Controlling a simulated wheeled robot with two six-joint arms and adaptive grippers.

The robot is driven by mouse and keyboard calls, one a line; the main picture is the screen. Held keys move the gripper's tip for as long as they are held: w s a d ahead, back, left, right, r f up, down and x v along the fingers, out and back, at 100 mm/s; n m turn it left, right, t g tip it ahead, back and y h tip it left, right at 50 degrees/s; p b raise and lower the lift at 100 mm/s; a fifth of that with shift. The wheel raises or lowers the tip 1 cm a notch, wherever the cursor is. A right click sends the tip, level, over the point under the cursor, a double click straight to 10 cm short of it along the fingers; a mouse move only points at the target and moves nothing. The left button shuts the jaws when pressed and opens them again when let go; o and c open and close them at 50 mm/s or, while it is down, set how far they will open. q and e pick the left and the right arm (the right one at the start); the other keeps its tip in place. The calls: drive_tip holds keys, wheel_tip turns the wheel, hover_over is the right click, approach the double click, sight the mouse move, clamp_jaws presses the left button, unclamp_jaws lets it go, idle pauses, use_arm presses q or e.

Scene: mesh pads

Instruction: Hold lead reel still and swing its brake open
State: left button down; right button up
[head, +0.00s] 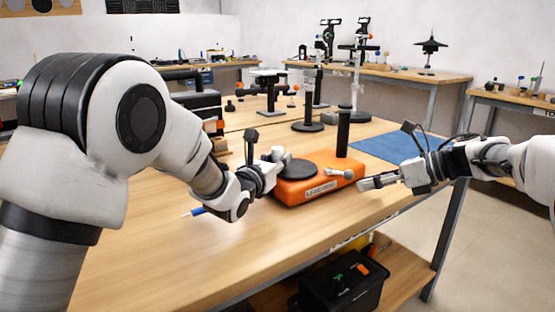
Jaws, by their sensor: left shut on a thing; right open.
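The lead reel has an orange base (318,181) with a white label on its front, a black round disc (297,169) on top and a tall black post (343,133) at its back right. A small pale lever with a rounded end (338,174), which looks like the brake, lies along the base's right part. My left gripper (274,167) is shut on the lead reel at its left end; its fingertips are partly hidden, so the exact grip spot is unclear. My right gripper (368,184) is open, just right of the lever, apart from it.
A blue mat (395,148) lies behind my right gripper. Black stands (307,122) stand farther back on the wooden table (165,262). A blue pen-like tool (194,211) lies left of the reel. A black bin (345,283) sits below the front edge. The front tabletop is clear.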

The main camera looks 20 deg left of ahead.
sight(351, 173)
drive_tip(key=r+m+t+h, duration=0.1)
drive_tip(key=a+r+h, duration=0.1)
drive_tip(key=h, duration=0.1)
drive_tip(key=a+r+m+t+h, duration=0.1)
drive_tip(key=h, duration=0.1)
drive_tip(key=shift+w+r+m+t, duration=0.2)
drive_tip(key=shift+r+m+t, duration=0.1)
drive_tip(key=shift+r, duration=0.1)
drive_tip(key=shift+w+a+h, duration=0.1)
drive_tip(key=shift+h, duration=0.2)
drive_tip(key=shift+x, duration=1.85)
drive_tip(key=shift+r, duration=0.1)
clamp_jaws()
